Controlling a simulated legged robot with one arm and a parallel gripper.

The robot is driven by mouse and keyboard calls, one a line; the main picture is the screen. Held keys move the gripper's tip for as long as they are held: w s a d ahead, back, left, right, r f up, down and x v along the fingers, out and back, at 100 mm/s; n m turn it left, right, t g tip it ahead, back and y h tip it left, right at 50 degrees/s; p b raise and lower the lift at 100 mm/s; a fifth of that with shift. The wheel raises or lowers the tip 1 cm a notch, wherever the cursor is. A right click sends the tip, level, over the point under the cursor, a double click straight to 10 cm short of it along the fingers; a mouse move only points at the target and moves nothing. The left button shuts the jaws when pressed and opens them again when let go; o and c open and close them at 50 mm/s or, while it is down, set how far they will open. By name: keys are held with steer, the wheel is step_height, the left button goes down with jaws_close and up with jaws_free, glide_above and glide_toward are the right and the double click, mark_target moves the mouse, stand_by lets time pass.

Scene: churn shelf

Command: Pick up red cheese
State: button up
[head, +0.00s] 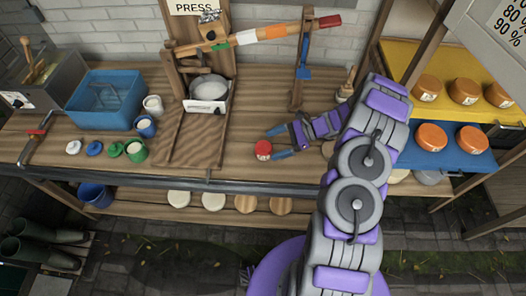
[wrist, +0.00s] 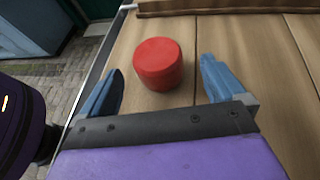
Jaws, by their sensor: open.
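The red cheese (head: 263,149) is a small round red block on the wooden bench top, near its front edge. In the wrist view the red cheese (wrist: 158,63) lies ahead, between the lines of the two blue fingers and apart from both. My gripper (head: 277,143) is open and low over the bench, reaching from the right toward the cheese. In the wrist view my gripper (wrist: 160,82) has its fingers spread wide with nothing held between them.
The wooden bench (head: 245,105) has a front metal edge. A blue tub (head: 104,98), small pots and lids stand left. A wooden press (head: 208,88) stands behind. Orange cheeses (head: 464,91) sit on shelves at right. A lower shelf (head: 320,207) holds pale and brown rounds.

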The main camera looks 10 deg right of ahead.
mark_target(263, 149)
steer(key=b+x, duration=0.1)
steer(key=x, duration=0.3)
steer(key=shift+s+b, duration=0.1)
steer(key=shift+b, duration=0.2)
steer(key=shift+a+f, duration=0.2)
steer(key=shift+a, duration=0.45)
steer(key=shift+d, duration=0.1)
steer(key=c, duration=1.1)
